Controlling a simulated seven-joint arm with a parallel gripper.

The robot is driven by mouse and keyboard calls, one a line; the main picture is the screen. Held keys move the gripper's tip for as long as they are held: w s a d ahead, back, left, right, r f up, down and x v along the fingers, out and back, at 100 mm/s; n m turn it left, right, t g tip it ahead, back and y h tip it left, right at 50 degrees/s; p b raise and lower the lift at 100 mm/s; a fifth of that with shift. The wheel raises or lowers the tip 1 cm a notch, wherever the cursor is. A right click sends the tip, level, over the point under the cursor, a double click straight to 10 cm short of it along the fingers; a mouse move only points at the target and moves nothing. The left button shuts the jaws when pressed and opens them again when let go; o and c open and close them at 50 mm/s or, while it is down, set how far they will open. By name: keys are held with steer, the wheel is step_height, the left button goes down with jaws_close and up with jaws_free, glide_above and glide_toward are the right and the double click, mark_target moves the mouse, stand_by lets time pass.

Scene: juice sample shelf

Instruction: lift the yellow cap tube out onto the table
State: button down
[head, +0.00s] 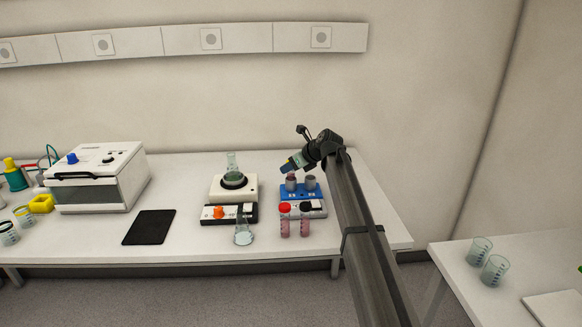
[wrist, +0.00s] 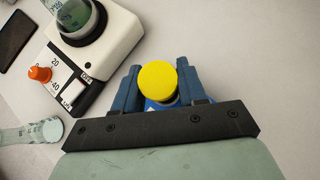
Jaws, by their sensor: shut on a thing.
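The yellow cap tube shows in the wrist view as a round yellow cap (wrist: 157,79) seen from above, between the two blue fingers of my gripper (wrist: 161,86). My gripper is shut on it; the tube body below the cap is mostly hidden. In the head view my gripper (head: 287,168) is just above the left grey holder of the blue device (head: 303,202), and I cannot make out the yellow cap there. Whether the tube's lower end is still inside the holder cannot be told.
A red-capped tube (head: 285,222) and a black-capped tube (head: 305,222) stand in front of the blue device. A white hotplate with a flask (head: 232,190) is to its left, with another flask (head: 243,234) in front. A black pad (head: 149,227) lies further left. The table's right end is mostly clear.

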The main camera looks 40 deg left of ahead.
steer(key=shift+r, duration=0.9)
stand_by(0.8)
steer(key=shift+r, duration=1.95)
steer(key=shift+r, duration=0.1)
steer(key=shift+d, duration=0.1)
steer(key=d+r+m+t, duration=0.1)
steer(key=d+r, duration=0.2)
steer(key=d, duration=1.4)
steer(key=s+d+f+n+g, duration=0.1)
steer(key=s+d+f, duration=0.1)
steer(key=s+d, duration=0.5)
steer(key=shift+s+a+f, duration=0.15)
steer(key=shift+a+f, duration=0.1)
steer(key=shift+f, duration=1.35)
steer(key=shift+s+a+f, duration=0.1)
steer(key=shift+a+f, duration=0.2)
steer(key=shift+f, duration=1.3)
steer(key=shift+s+a+f, duration=0.15)
steer(key=shift+a+f, duration=0.1)
steer(key=shift+f, duration=1.35)
